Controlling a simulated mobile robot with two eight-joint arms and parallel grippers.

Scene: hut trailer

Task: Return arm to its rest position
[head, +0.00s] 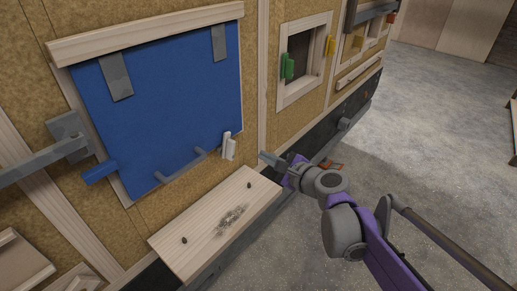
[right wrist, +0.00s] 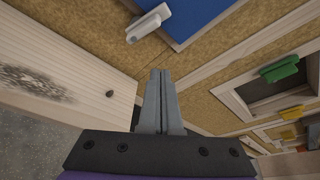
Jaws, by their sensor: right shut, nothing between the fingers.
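My right arm comes in from the lower right of the head view. Its gripper (head: 270,160) is beside the wooden wall, just right of the wooden shelf's far end. In the right wrist view the two grey fingers (right wrist: 160,80) lie together, shut, with nothing between them. They point along the wall, below a white latch (right wrist: 149,22), and are apart from it. My left gripper is not in view.
A blue panel (head: 170,100) with a blue handle and the white latch (head: 228,146) is on the wall. A wooden shelf (head: 205,235) juts out below it. A small framed window (head: 303,60) with a green handle (head: 287,67) is farther along. Grey floor (head: 430,130) is clear at right.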

